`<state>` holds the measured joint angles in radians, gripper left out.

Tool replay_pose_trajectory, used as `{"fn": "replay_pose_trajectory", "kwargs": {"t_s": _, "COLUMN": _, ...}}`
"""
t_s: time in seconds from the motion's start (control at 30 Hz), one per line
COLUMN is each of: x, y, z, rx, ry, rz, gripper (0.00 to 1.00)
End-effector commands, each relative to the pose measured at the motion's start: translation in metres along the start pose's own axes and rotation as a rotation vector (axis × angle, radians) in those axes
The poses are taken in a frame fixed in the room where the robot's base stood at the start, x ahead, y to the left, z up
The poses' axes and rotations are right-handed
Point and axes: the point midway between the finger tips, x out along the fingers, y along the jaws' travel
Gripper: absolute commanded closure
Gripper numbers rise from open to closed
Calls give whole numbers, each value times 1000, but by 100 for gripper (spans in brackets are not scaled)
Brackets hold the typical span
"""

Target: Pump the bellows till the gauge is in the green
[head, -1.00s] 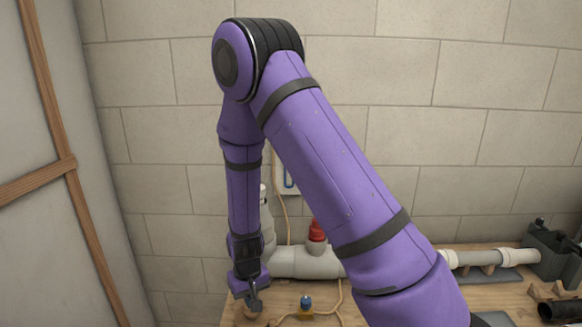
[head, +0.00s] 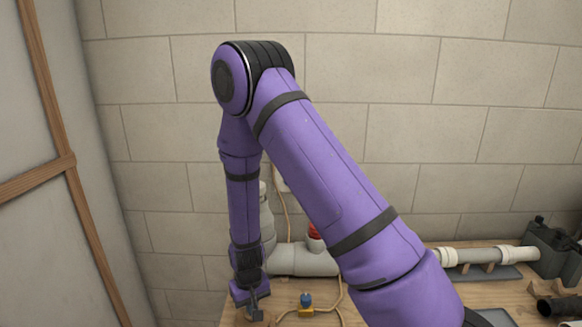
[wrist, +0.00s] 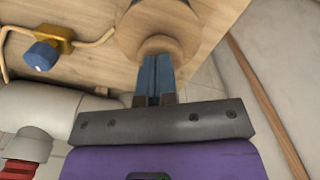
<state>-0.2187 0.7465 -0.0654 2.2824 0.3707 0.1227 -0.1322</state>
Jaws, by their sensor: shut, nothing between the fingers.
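The bellows (wrist: 190,22) shows in the wrist view as a round wooden top with a smaller round wooden knob (wrist: 160,44). My gripper (wrist: 154,62) points at this knob with its fingers closed together and nothing between them. The fingertips overlap the knob's edge in the picture; I cannot tell whether they touch it. In the head view my gripper (head: 256,312) is low over the bench's left end, and the bellows there is mostly hidden behind it. The gauge does not show in either current view; my arm covers part of the back wall.
A brass valve with a blue knob (head: 306,299) sits on the bench, joined to a tan hose. Behind it are a grey pipe (head: 300,260) and a red cap (head: 314,231). A pale pipe on supports (head: 480,256) and a dark toolbox (head: 552,250) stand to the right.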

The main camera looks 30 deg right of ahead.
Motion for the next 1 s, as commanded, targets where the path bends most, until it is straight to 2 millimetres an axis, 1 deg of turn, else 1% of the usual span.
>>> {"fn": "replay_pose_trajectory", "kwargs": {"t_s": 0.63, "x": -40, "y": 0, "z": -1, "rx": -1, "ry": 2, "rz": 0, "gripper": 100}}
{"fn": "replay_pose_trajectory", "kwargs": {"t_s": 0.77, "x": -45, "y": 0, "z": 0, "rx": 0, "ry": 2, "rz": 0, "gripper": 100}}
{"fn": "replay_pose_trajectory", "kwargs": {"t_s": 1.0, "x": -45, "y": 0, "z": 0, "rx": 0, "ry": 1, "rz": 0, "gripper": 100}}
